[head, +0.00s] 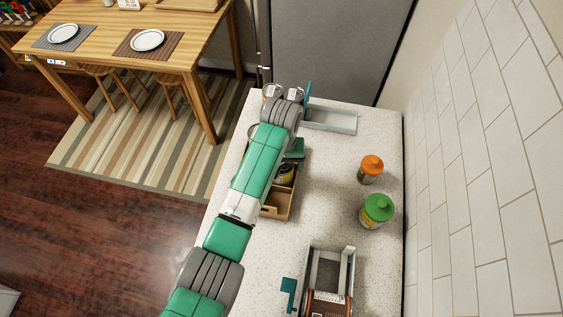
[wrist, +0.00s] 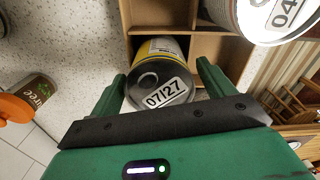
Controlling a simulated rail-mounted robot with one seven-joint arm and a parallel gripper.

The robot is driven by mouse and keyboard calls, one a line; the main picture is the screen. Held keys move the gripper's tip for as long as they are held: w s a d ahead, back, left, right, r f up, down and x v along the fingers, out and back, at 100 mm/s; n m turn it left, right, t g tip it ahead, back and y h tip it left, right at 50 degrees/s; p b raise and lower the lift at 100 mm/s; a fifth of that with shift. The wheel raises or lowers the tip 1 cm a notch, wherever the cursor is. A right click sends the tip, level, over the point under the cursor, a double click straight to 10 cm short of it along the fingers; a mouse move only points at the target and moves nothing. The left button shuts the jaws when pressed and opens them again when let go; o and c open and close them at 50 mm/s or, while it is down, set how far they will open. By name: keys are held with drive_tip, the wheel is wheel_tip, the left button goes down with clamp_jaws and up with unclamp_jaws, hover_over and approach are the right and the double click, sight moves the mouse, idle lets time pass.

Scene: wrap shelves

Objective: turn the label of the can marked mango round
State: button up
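No word mango can be read in either view. Another can (wrist: 275,15), with a pale end marked 04, is cut off at the top right.
The wooden box (head: 283,207) sits on the speckled counter. An orange-lidded jar (head: 371,170) and a green-lidded jar (head: 377,211) stand to its right. A grey tray (head: 330,121) lies behind, and a metal-framed holder (head: 330,268) in front. Cans (head: 272,90) stand at the back edge.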

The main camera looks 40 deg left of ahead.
drive_tip(key=c, duration=1)
drive_tip(key=shift+r+n+p, duration=0.15)
drive_tip(key=shift+n+p, duration=0.25)
drive_tip(key=shift+p, duration=0.05)
drive_tip(key=shift+c, duration=0.2)
drive_tip(key=shift+n+p, duration=0.4)
drive_tip(key=shift+n, duration=0.5)
drive_tip(key=shift+n+p, duration=0.55)
drive_tip(key=shift+n, duration=0.65)
drive_tip(key=shift+n+p, duration=0.55)
drive_tip(key=shift+n, duration=0.15)
drive_tip(key=shift+n+p, duration=0.5)
drive_tip(key=shift+n, duration=1.3)
drive_tip(key=o, duration=1.3)
